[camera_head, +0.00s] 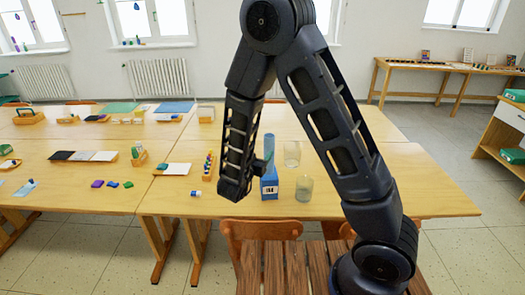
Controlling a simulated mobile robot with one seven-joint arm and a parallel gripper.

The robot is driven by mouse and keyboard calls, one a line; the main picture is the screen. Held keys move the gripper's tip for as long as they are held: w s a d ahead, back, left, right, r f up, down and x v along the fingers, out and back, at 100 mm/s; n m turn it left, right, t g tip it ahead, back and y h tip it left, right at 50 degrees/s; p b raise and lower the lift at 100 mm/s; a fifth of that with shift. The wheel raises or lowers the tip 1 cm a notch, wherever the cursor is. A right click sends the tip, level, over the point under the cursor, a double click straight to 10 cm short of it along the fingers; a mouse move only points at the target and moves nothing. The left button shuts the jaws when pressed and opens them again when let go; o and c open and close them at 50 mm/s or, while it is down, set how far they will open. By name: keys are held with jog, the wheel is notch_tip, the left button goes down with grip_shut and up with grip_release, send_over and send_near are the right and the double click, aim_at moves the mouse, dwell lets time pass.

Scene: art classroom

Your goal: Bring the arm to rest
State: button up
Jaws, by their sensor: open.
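My arm rises from its base at the lower right, bends at the top of the view and hangs down over the front table (330,170). My gripper (261,165) is open at the lower end of the arm, mostly hidden behind the last link. It shows just left of a tall blue bottle (270,186) with a white label. I cannot tell whether it touches the bottle. Nothing is seen held in it.
Two clear glass jars (304,188) (292,154) stand right of the bottle. A small paint tube (195,193) and a narrow rack of colored items (208,165) lie to the left. Chairs (260,229) stand at the table's front edge. The table's right end is clear.

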jog(key=shift+s, duration=0.1)
jog(key=w+d+r+y, duration=0.4)
jog(key=w+r+y, duration=0.2)
jog(key=w+r, duration=0.25)
jog(key=s+d+r+n+g+y, duration=0.1)
jog(key=d+r+n+g+y, duration=0.1)
jog(key=d+r+g+y, duration=0.35)
jog(key=s+d+r+n+g+h, duration=0.1)
jog(key=s+d+r+g+h, duration=0.1)
jog(key=s+d, duration=0.8)
jog(key=s+d+r+n+g+h, duration=0.1)
jog(key=s+d+r+g, duration=0.3)
jog(key=s+d, duration=0.7)
jog(key=s+h, duration=0.1)
jog(key=s, duration=0.3)
jog(key=shift+d+r+h, duration=0.15)
jog(key=shift+h, duration=0.2)
jog(key=shift+s+g, duration=0.15)
jog(key=shift+g, duration=0.1)
